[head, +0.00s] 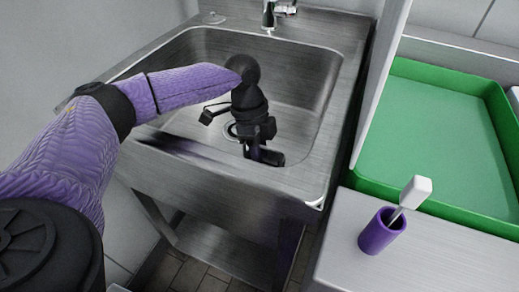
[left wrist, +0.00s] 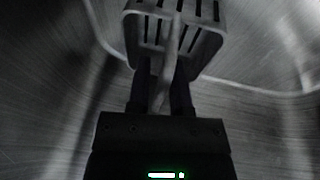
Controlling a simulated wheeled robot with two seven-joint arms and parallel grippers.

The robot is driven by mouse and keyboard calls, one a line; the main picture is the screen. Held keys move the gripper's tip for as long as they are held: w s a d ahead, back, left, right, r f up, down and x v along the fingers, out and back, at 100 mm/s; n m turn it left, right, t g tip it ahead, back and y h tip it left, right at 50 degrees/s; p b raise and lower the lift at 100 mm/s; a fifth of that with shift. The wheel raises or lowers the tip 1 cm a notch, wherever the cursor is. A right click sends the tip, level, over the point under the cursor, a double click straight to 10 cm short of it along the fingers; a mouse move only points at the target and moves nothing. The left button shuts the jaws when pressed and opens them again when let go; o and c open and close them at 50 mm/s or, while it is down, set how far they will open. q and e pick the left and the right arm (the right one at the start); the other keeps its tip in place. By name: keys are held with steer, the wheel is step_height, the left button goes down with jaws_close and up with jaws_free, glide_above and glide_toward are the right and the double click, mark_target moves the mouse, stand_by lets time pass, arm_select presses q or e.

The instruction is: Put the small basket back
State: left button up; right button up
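My left gripper (head: 265,155) points down into the sink, near its front wall. In the left wrist view, its two dark fingers (left wrist: 160,95) are close together with a thin pale strip between them. The strip runs up to a pale grey slotted small basket (left wrist: 205,48), so the gripper looks shut on part of this basket. The picture is dim there, and the exact grip is hard to see. The basket does not show in the head view, where my gripper and the sink's front hide that spot. My right gripper is in neither view.
The steel sink (head: 190,52) has a raised rim and a tap (head: 271,14) at the back. To the right, a pale panel stands beside a green tray (head: 430,140). A purple cup (head: 382,232) with a white-headed brush (head: 414,192) stands on the counter (head: 430,262).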

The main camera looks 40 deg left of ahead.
arm_select(q)
steer(key=shift+o, duration=1)
steer(key=p+v, duration=0.5)
steer(key=v, duration=0.7)
steer(key=shift+p, duration=0.4)
steer(key=shift+r, duration=0.2)
